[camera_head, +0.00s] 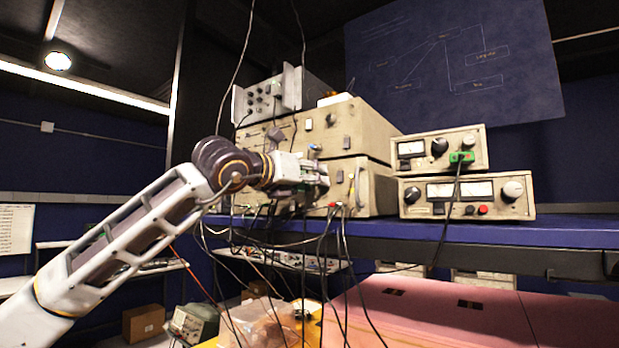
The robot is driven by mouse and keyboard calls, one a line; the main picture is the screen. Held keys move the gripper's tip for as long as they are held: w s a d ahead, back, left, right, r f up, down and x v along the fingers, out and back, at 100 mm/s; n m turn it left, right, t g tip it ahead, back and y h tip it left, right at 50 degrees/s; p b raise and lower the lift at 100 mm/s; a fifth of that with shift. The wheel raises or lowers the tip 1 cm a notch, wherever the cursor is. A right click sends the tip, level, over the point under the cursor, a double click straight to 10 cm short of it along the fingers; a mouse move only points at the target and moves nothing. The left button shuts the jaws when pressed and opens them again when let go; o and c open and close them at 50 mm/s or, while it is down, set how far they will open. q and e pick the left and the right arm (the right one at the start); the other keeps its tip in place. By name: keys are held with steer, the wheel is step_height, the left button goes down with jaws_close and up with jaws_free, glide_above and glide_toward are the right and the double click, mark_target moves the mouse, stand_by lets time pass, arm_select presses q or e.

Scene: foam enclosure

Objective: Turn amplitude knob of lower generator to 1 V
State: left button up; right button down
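Two large beige instruments are stacked on the blue shelf, the upper one (372,128) directly on the lower one (372,190). My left arm comes in from the left, and my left gripper (318,178) is in front of the lower instrument's panel. The gripper and wrist hide much of that panel, including any knob behind them. I cannot tell whether the fingers touch a knob or are open or shut. A small lever-like knob (352,188) shows to the right of the fingers. Scale markings are too small to read. My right gripper is out of view.
Two smaller meter units (440,152) (466,196) are stacked at the right. A grey instrument (268,97) sits on top at left. Dark cables hang from the front panels below the gripper. The blue shelf (560,232) is clear at far right.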

arm_select(q)
steer(key=c, duration=0.8)
jaws_close()
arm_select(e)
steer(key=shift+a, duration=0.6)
arm_select(q)
steer(key=shift+m, duration=0.3)
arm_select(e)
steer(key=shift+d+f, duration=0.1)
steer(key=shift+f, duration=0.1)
